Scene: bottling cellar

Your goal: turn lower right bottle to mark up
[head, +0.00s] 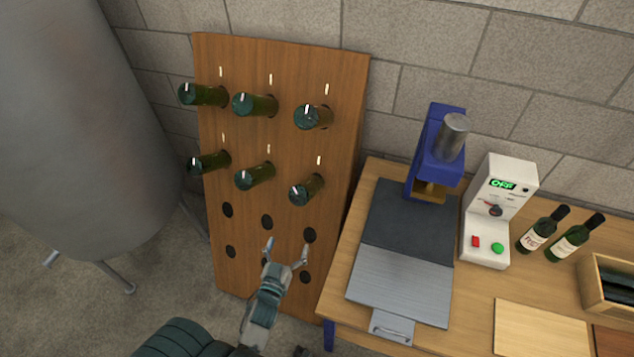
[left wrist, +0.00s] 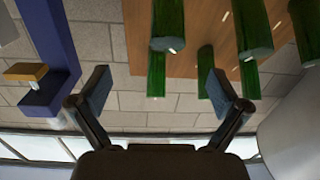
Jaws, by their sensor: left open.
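The lower right bottle (head: 311,187) is a green bottle sticking neck-in out of the wooden rack (head: 345,130), its dark round base facing out. A small pale mark shows toward the upper left of that base. A pale line (head: 319,160) is on the board above it. My left gripper (head: 286,250) is open and empty, below this bottle and apart from it, in front of the empty lower holes. In the left wrist view, the open fingers (left wrist: 157,90) have nothing between them. Several green bottles hang beyond; I cannot tell which is the lower right one.
Several other bottles, including the lower middle bottle (head: 254,176) and the upper right bottle (head: 314,116), stand close by. A steel tank (head: 85,130) is at the left. A bench with a blue press (head: 432,150) and a white control box (head: 497,205) is at the right.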

